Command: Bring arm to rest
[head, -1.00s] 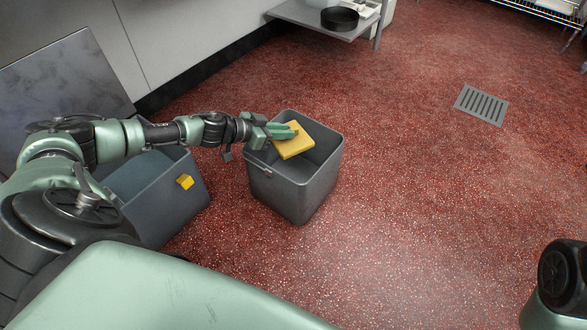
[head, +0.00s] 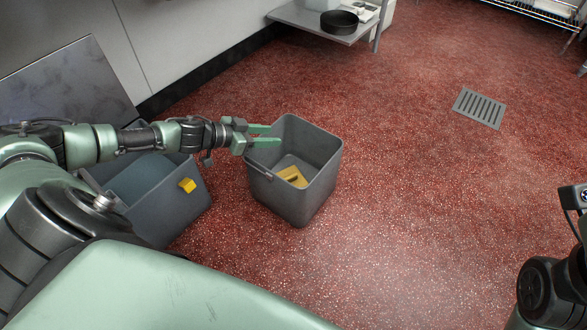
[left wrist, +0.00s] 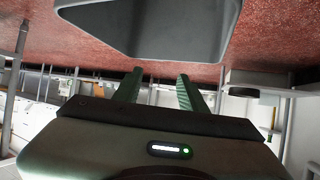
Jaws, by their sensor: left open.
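My left gripper (head: 264,135) is open and empty in the head view, its green fingers apart above the near left rim of a grey bin. In the left wrist view the two green fingers (left wrist: 157,88) are spread with nothing between them. The grey bin (head: 297,202) stands on the floor, and its wall also shows in the left wrist view (left wrist: 150,25). My right gripper is not in view; only part of the right arm shows at the right edge.
A second grey bin (head: 178,215) with a yellow patch (head: 187,185) stands to the left, under my left arm. A metal shelf (head: 317,25) holds a black pan (head: 339,21) at the back. A floor drain (head: 479,107) lies at right. The red floor between is clear.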

